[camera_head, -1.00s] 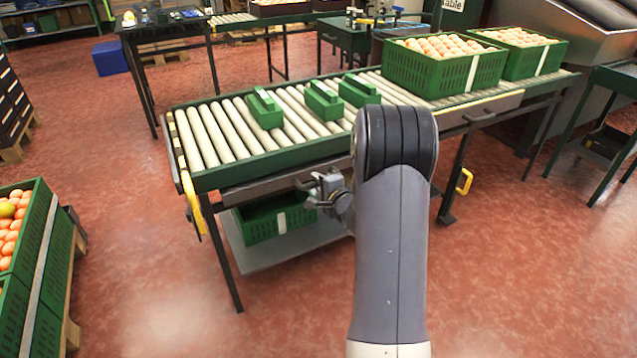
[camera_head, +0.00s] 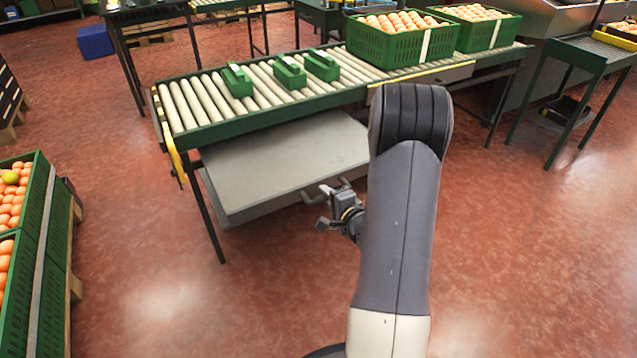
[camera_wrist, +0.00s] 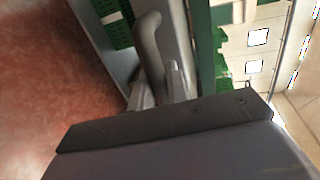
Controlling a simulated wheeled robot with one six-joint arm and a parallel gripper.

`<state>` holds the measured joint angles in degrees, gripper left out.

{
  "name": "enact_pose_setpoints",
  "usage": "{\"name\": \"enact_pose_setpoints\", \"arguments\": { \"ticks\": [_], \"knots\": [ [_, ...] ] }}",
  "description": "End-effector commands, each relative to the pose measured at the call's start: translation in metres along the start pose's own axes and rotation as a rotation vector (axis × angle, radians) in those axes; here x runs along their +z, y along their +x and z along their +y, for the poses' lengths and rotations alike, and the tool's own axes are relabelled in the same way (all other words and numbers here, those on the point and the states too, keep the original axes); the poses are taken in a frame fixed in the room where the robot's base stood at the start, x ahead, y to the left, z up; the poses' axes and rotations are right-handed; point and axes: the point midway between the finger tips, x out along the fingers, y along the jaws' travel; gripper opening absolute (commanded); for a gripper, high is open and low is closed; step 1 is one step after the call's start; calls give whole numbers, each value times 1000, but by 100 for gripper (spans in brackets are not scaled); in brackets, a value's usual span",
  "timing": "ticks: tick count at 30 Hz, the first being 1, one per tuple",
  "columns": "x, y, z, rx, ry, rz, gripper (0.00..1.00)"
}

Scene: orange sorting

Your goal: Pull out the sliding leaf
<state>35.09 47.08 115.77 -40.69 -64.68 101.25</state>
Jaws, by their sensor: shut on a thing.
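The sliding leaf (camera_head: 270,165) is a flat grey panel that sticks out from under the roller conveyor toward me. Its front face carries a grey curved handle (camera_wrist: 148,38). My gripper (camera_head: 331,203) is at the leaf's front edge, right of its middle. In the wrist view my gripper (camera_wrist: 160,88) has its two fingers closed around the handle. The leaf's front (camera_wrist: 178,35) runs beside the handle. Part of the leaf's right end is hidden behind my arm in the head view.
The roller conveyor (camera_head: 190,105) carries several small green carriers and, at the right, green crates (camera_head: 375,48) of oranges. Orange crates (camera_head: 40,215) stand at the left. A green table (camera_head: 590,60) is at the right. The red floor before the leaf is clear.

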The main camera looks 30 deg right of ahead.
Motion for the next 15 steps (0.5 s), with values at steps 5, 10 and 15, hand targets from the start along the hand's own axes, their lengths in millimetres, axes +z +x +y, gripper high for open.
{"name": "enact_pose_setpoints", "arguments": {
  "ticks": [5,10,15],
  "knots": [
    [-1,-27,6,1,2,3,0],
    [-1,-38,8,0,0,2,0],
    [0,-41,9,0,-1,0,0]
  ]
}}
